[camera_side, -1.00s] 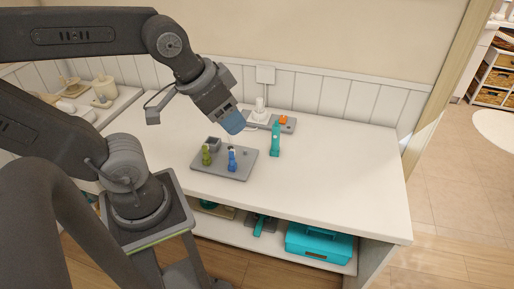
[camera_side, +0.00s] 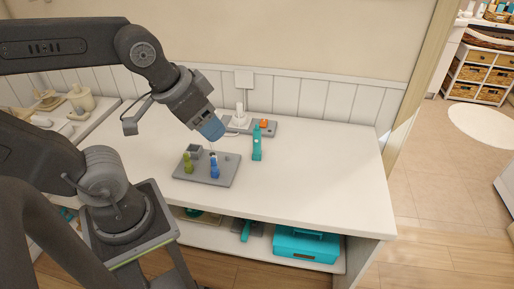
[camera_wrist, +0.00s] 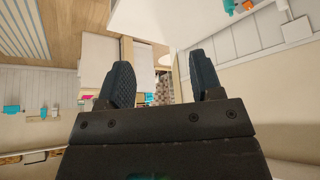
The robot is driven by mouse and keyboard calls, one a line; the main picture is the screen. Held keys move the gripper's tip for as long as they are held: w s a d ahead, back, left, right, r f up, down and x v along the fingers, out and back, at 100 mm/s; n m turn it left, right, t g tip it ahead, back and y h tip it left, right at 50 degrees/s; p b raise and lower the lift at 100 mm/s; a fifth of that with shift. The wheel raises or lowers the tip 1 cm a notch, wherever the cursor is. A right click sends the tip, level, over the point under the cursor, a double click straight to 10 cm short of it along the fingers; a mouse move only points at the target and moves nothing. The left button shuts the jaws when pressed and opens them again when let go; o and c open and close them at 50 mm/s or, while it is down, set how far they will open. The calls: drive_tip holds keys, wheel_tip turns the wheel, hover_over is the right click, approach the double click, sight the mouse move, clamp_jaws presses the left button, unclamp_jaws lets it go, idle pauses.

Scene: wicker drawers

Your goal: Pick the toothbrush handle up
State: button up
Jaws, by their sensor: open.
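A teal upright handle (camera_side: 257,143), which looks like the toothbrush handle, stands on the white table right of the grey tray (camera_side: 225,179). A green piece (camera_side: 188,163) and a blue piece (camera_side: 214,168) stand on that tray. My gripper (camera_side: 212,130) is above the table, left of the teal handle and behind the tray, apart from both. In the wrist view my gripper (camera_wrist: 163,78) shows two dark fingers spread apart with nothing between them. Small teal (camera_wrist: 229,5) and orange things show at the top of that view.
A grey plate (camera_side: 268,130) with a white upright item (camera_side: 240,114) and an orange piece (camera_side: 264,124) lies behind the handle. A small grey cup (camera_side: 194,151) is on the tray. A teal box (camera_side: 307,247) sits on the lower shelf. The table's right side (camera_side: 325,165) is clear.

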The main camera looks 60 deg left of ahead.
drive_tip(key=w+a+f+n+t, duration=0.1)
drive_tip(key=w+a+f+t, duration=0.1)
drive_tip(key=w, duration=0.8)
drive_tip(key=n+t+y, duration=0.5)
drive_tip(key=t+y, duration=0.3)
drive_tip(key=y, duration=0.1)
hover_over(256, 129)
drive_tip(key=v, duration=0.3)
wheel_tip(256, 129, down, 14)
wheel_tip(256, 129, down, 7)
drive_tip(key=shift+w+r, duration=0.1)
drive_tip(key=shift+w, duration=0.05)
drive_tip(key=x, duration=0.5)
drive_tip(key=shift+a, duration=0.1)
clamp_jaws()
